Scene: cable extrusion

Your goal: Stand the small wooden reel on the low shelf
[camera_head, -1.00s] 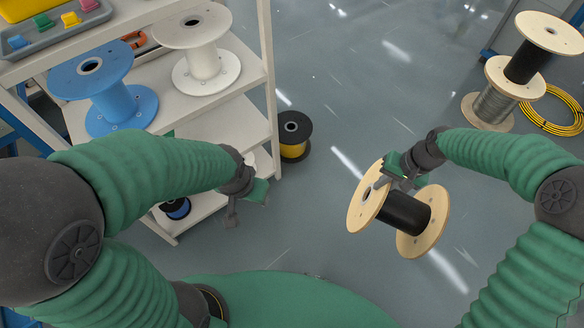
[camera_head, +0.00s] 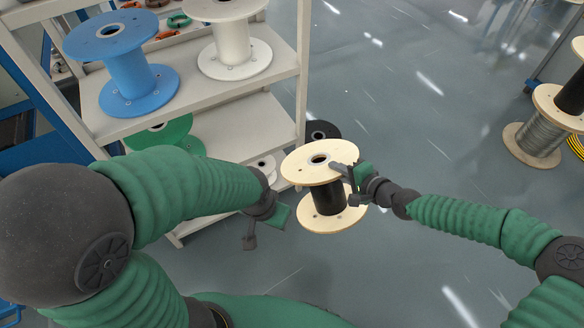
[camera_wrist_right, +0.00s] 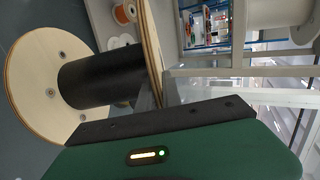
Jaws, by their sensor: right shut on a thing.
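The small wooden reel (camera_head: 318,166) has pale wood flanges and a black-wound core. It is upright, held in front of the shelf unit's right end. My right gripper (camera_head: 345,172) is shut on the rim of its upper flange. In the right wrist view the reel (camera_wrist_right: 95,78) fills the left side, one flange edge at the jaw. My left gripper (camera_head: 265,228) is empty, just left of the reel, its fingers apart. The low shelf (camera_head: 215,195) is partly hidden behind my left arm; a small white reel (camera_head: 265,165) shows there.
A blue reel (camera_head: 128,70) and a white reel (camera_head: 232,40) stand on the shelf above. A green reel (camera_head: 172,135) is lower down. A black reel (camera_head: 322,132) stands on the floor behind the held reel.

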